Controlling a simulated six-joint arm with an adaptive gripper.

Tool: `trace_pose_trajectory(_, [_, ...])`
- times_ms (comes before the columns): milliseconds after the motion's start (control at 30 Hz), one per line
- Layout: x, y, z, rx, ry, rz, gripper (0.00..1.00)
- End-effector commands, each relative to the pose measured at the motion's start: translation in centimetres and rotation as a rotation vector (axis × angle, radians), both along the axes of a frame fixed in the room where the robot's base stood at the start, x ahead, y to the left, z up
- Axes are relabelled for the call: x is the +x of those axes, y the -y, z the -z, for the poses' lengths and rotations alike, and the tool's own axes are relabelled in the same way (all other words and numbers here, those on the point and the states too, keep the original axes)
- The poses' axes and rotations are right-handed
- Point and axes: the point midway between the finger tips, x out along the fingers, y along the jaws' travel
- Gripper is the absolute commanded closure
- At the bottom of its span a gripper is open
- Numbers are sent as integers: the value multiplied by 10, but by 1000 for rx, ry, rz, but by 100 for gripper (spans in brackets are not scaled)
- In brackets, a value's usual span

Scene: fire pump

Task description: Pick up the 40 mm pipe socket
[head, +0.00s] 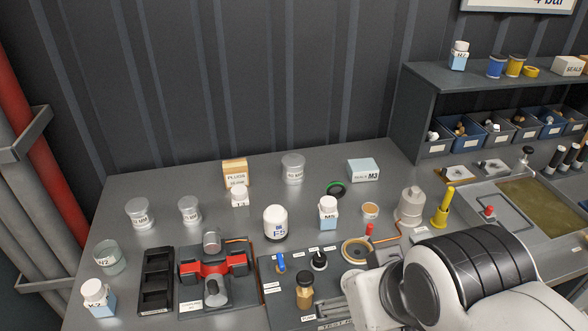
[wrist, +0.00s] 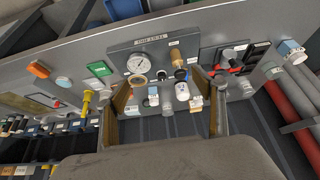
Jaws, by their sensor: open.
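Several short, pale cylinders with "MM"-type labels stand on the grey bench, their numbers too blurred to read surely. In the head view one is at the left (head: 140,213), a smaller one is right of it (head: 189,210), and one is at the back middle (head: 293,168). I cannot tell for certain which is the 40 mm pipe socket; the smaller left one is a likely match. My gripper (wrist: 165,88) is open and empty in the wrist view, fingers spread above the bench, apart from these cylinders. In the head view my arm hides the fingers.
A white bottle (head: 275,224), a blue-white bottle (head: 328,213) and a plugs box (head: 234,173) stand near the cylinders. A red clamp fixture (head: 238,262) and black rack (head: 156,284) are in front. Shelving (head: 423,100) rises at right. The back wall is close behind.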

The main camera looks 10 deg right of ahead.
Motion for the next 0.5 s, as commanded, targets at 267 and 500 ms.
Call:
trace_pose_trajectory(267, [1,0,-1,1,1,0,31])
trace_pose_trajectory(500, [22,-4,-7,12,21,-10,31])
